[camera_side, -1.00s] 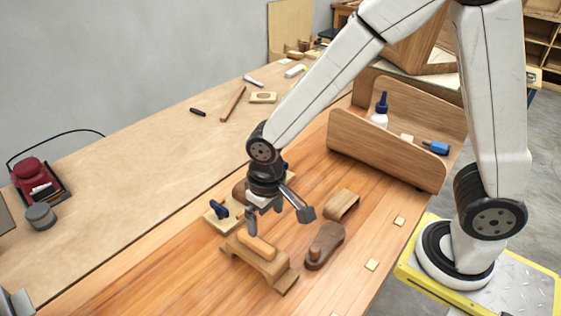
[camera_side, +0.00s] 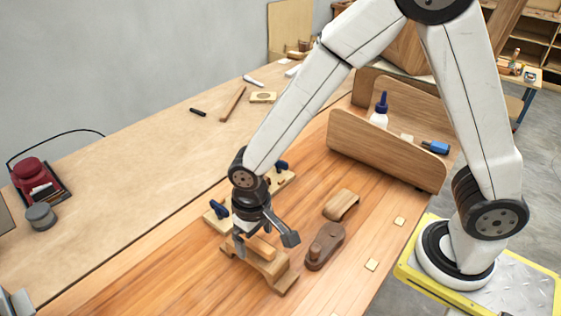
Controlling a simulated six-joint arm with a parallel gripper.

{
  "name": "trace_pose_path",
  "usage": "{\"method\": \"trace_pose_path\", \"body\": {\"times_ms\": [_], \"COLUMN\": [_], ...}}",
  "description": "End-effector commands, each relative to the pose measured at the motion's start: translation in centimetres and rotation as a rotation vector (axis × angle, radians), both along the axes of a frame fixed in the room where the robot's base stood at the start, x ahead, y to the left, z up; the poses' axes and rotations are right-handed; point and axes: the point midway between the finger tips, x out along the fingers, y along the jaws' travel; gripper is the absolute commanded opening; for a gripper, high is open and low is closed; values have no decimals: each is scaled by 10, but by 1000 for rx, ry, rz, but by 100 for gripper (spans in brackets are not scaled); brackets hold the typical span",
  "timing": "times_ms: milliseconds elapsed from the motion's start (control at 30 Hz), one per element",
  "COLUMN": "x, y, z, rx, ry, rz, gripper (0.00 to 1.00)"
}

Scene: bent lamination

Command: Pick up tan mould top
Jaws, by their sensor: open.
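The tan mould top (camera_side: 276,272) is an arched wooden block with a pale bar-shaped handle (camera_side: 261,247) along its top. It rests on the bench in the side view, near the front. My gripper (camera_side: 260,243) is open and low over the handle, pointing down. One finger shows left of the handle's far end and the other jaw part sticks out to the right. The gripper hides part of the handle, and I cannot tell if the fingers touch it.
A dark brown block (camera_side: 324,246) and an arched wooden piece (camera_side: 342,203) lie just to the right. A pale base with blue-handled clamps (camera_side: 216,222) is close behind my gripper. A wooden caddy (camera_side: 387,151) stands at the back right. The bench front is clear.

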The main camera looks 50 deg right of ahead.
Motion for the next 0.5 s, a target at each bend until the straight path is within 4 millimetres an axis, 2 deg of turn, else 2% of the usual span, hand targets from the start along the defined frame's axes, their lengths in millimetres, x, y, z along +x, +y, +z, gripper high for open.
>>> {"method": "trace_pose_path", "body": {"times_ms": [233, 500], "x": [0, -1], "y": [0, -1], "z": [-8, -34], "rx": [0, -1], "ry": [1, 2], "rz": [0, 0], "gripper": [100, 100]}}
